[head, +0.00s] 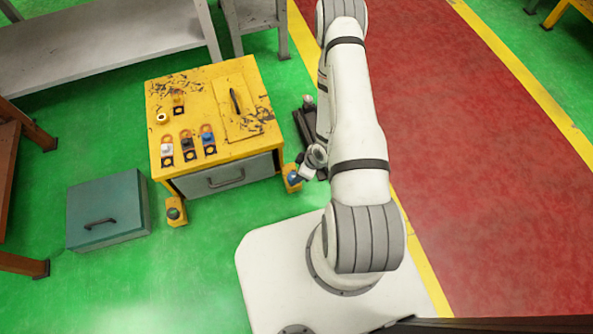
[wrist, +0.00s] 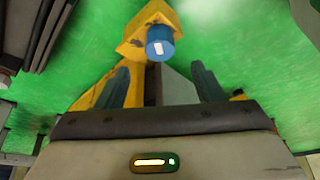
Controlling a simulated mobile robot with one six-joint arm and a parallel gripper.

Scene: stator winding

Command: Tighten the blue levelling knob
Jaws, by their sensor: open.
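The blue levelling knob (head: 294,178) sits on a yellow foot bracket (head: 287,171) at the front right corner of the yellow workbench (head: 218,84). In the wrist view the blue knob (wrist: 160,43) shows near the top middle, with a white mark on its face and its yellow bracket (wrist: 153,16) behind it. My gripper (wrist: 160,68) is open, its two dark fingers spread apart. The knob lies just beyond the fingertips, roughly centred between them. Nothing is held. In the head view my gripper is small beside the knob, partly hidden by my arm.
A darker levelling knob (head: 174,213) is on the front left foot. A grey drawer (head: 225,175) with a handle is in the bench front. A teal box (head: 106,212) stands on the green floor at left. Small parts and a dark tool (head: 235,100) lie on the bench top.

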